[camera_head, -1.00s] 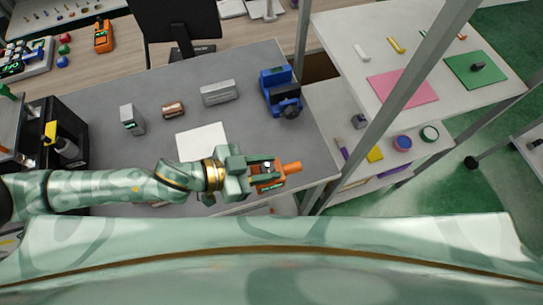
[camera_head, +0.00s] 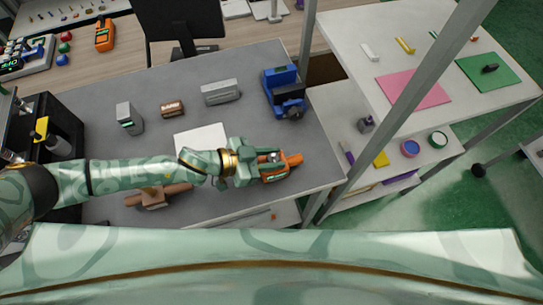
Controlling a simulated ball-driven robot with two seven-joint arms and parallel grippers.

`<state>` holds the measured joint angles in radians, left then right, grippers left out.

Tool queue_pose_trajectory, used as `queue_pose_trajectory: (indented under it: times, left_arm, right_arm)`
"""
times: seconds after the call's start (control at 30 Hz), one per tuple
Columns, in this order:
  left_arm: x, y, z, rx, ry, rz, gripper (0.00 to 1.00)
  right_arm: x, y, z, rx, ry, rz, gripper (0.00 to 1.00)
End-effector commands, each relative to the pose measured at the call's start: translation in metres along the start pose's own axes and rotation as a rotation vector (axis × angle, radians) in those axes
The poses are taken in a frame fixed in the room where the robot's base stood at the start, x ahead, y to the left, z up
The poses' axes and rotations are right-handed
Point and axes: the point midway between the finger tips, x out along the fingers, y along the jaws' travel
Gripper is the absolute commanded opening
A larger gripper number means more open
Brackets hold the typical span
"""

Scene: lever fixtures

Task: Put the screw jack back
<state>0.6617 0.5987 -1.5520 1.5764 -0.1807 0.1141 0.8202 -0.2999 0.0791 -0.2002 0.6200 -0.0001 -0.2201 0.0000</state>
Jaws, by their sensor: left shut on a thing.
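My left gripper (camera_head: 254,167) is shut on an orange object with a dark section (camera_head: 275,174), which looks like the screw jack. An orange end (camera_head: 294,160) sticks out to the right, beyond the fingers. The object is over the front right part of the grey table (camera_head: 318,165); I cannot tell whether it touches the top. The fingers and hand hide part of it. A flat white pad (camera_head: 198,137) lies on the table just behind my left wrist, with its near part covered by the arm. My right gripper is not in view.
A blue device (camera_head: 284,92), a grey block (camera_head: 221,92), a brown block (camera_head: 172,109) and a grey box (camera_head: 129,118) stand behind. A brown wooden fixture (camera_head: 153,197) lies in front of my arm. A shelf with a grey post (camera_head: 408,102) stands at right.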

Motion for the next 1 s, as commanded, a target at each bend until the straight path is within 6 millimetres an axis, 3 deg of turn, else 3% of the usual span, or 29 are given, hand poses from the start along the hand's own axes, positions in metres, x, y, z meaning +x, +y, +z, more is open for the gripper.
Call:
queue_pose_trajectory:
  times: [0.07,0.1,0.17,0.47,0.57,1.0]
  left_arm:
    - [0.001,0.0,0.002,-0.001,0.001,0.0,0.0]
    - [0.001,0.0,0.002,0.0,0.0,0.0,0.36]
    - [0.001,0.0,0.002,0.0,0.0,0.0,0.5]
    - [0.0,0.0,0.0,0.0,0.0,0.0,0.5]
    - [-0.01,0.0,-0.001,-0.001,-0.001,-0.001,0.5]
    - [-0.104,0.0,0.0,-0.001,-0.002,-0.001,0.5]
  right_arm:
    - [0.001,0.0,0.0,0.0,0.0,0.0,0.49]
    - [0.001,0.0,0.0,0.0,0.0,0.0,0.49]
    - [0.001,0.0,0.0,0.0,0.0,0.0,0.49]
    - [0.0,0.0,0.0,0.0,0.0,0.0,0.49]
    - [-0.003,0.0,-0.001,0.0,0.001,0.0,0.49]
    - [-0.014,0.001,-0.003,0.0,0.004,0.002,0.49]
